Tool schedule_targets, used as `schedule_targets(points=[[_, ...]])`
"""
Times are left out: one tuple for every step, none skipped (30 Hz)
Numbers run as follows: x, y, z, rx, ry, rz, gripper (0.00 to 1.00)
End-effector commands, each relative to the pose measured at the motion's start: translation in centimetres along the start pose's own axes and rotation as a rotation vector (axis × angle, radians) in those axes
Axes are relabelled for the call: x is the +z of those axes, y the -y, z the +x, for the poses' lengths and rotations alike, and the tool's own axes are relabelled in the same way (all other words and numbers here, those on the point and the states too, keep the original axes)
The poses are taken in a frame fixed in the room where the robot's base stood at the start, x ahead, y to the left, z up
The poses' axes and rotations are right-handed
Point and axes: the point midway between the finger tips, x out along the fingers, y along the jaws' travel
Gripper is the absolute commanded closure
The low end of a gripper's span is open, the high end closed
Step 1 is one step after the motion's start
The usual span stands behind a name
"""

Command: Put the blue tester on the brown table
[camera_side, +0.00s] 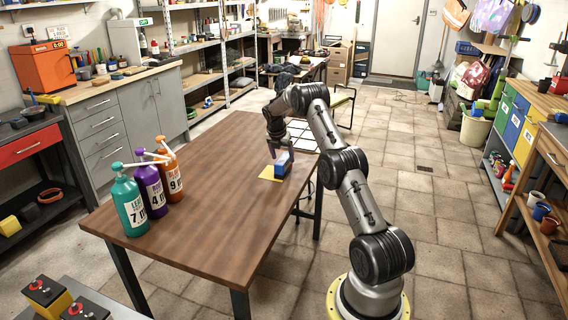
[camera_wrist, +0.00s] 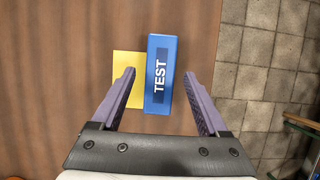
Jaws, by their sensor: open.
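The blue tester (camera_side: 283,164) is on the brown table (camera_side: 215,195) near its right edge, beside or partly over a yellow square (camera_side: 268,173). In the wrist view the tester (camera_wrist: 161,73) is a blue block with the word TEST on its top, and the yellow square (camera_wrist: 124,65) shows at its left. My gripper (camera_side: 272,148) is at the tester in the side view. In the wrist view my gripper (camera_wrist: 160,84) is open, with one finger on each side of the tester and visible gaps between. The tester's underside is hidden.
Three pump bottles, green (camera_side: 130,205), purple (camera_side: 151,185) and orange (camera_side: 168,172), stand at the table's left side. The middle of the table is clear. The table's right edge is close to the tester, with tiled floor (camera_wrist: 262,60) beyond.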

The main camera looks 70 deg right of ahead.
Motion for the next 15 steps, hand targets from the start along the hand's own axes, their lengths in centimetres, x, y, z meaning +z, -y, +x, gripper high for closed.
schedule_targets(points=[[0.0,-0.1,-1.3,0.002,0.002,0.000,0.23],[0.0,-0.1,-1.9,0.002,0.001,0.000,0.23],[0.0,-0.1,-2.7,0.002,0.001,0.000,0.23],[0.0,-0.1,-3.3,0.002,0.001,0.000,0.23],[0.0,-0.1,-3.8,0.002,0.001,0.000,0.23],[0.0,0.0,-4.4,0.001,0.000,0.000,0.23],[0.0,0.0,-4.9,0.001,0.000,0.000,0.23],[0.0,0.0,-5.2,0.001,0.000,0.000,0.23],[0.0,0.0,-5.7,0.000,0.000,0.000,0.23],[0.0,0.0,-6.0,0.000,0.000,0.000,0.23],[0.0,0.0,-6.2,0.000,0.000,0.000,0.23],[0.0,0.0,-6.5,-0.001,-0.001,0.000,0.23],[-0.1,-0.1,-6.7,0.000,-0.001,0.001,0.23],[-0.1,-0.1,-7.0,0.001,0.000,0.003,0.23],[-0.3,-0.3,-7.7,0.006,0.000,0.011,0.23]])
